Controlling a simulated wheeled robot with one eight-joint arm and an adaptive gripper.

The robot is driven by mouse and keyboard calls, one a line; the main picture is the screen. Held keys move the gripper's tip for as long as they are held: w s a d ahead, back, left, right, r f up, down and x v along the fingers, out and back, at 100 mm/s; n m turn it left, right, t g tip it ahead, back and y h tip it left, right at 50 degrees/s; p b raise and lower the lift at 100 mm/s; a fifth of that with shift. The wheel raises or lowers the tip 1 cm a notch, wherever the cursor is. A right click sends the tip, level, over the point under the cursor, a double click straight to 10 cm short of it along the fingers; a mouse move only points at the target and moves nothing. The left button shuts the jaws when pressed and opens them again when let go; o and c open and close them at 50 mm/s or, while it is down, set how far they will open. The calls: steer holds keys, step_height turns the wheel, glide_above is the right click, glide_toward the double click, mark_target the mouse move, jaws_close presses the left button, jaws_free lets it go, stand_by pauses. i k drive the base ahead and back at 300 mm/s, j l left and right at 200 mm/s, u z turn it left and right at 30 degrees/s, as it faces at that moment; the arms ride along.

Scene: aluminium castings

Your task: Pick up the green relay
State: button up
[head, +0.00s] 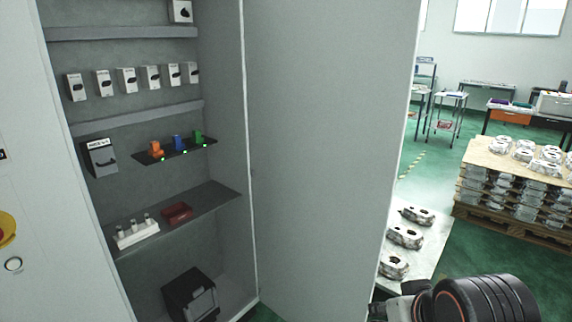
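The green relay (197,137) stands at the right end of a small dark shelf (172,156) inside the open cabinet. A blue relay (178,142) stands beside it to the left, and an orange relay (156,149) is further left. Small green lights show on the shelf's front edge. Part of my arm, dark with an orange ring, shows at the lower right, well apart from the relays and outside the cabinet door. I cannot make out my gripper's fingers in this view.
The open cabinet door (320,150) stands between my arm and the shelves. A lower shelf (205,204) holds a red object (177,213) and a white rack (137,233). A black box (190,295) sits at the bottom. Castings lie on a table (425,250) behind the door.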

mark_target(195, 133)
steer(key=l+u, duration=0.1)
steer(key=u, duration=1.05)
steer(key=l+u, duration=0.3)
steer(key=l, duration=0.25)
steer(key=l+u, duration=0.35)
steer(key=l, duration=0.25)
steer(key=l+u, duration=0.3)
steer(key=l, duration=0.25)
steer(key=k+l+u, duration=0.15)
steer(key=l+u, duration=0.2)
steer(key=l, duration=0.2)
steer(key=k+l, duration=0.15)
steer(key=l, duration=0.25)
steer(key=k+l, duration=0.1)
steer(key=l, duration=0.35)
steer(key=k+l, duration=0.15)
steer(key=l, duration=0.25)
steer(key=k+l+u, duration=0.1)
steer(key=l, duration=0.3)
steer(key=k+l, duration=0.2)
steer(key=l, duration=0.25)
steer(key=k+l, duration=0.15)
steer(key=l, duration=0.25)
steer(key=j+z, duration=0.45)
steer(key=j, duration=0.9)
steer(key=i, duration=0.05)
